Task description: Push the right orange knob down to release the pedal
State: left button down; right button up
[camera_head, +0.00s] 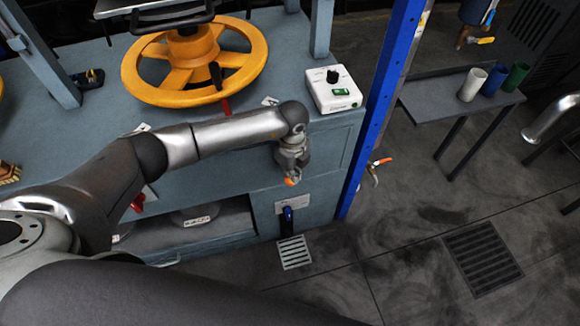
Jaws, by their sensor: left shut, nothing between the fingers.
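My left arm reaches in from the left across the front of the blue-grey press (330,150). Its left gripper (291,172) is shut and empty, pointing down in front of the press's right front face. A small orange piece (291,181) shows right at the fingertips. I cannot tell whether it is the orange knob or whether the gripper touches it. Below, a dark blue pedal (287,215) sticks out by a pale plate on the press front. My right gripper is not in view.
A yellow handwheel (197,62) and a white control box (334,90) are on the press top. A blue post (385,90) stands at the press's right corner, with an orange-handled tap (381,162) beside it. A table (440,97) holds cups. Floor in front is free.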

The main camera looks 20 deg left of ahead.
pick_arm(q)
jog(key=shift+s+a+f, duration=0.2)
jog(key=shift+s+f, duration=0.05)
jog(key=shift+f, duration=0.1)
jog(key=shift+w+r+p, duration=0.1)
jog(key=shift+r+p, duration=0.4)
jog(key=shift+p, duration=0.05)
jog(key=r+p, duration=0.6)
jog(key=r, duration=0.1)
jog(key=shift+w+r, duration=0.1)
jog(key=shift+w, duration=0.15)
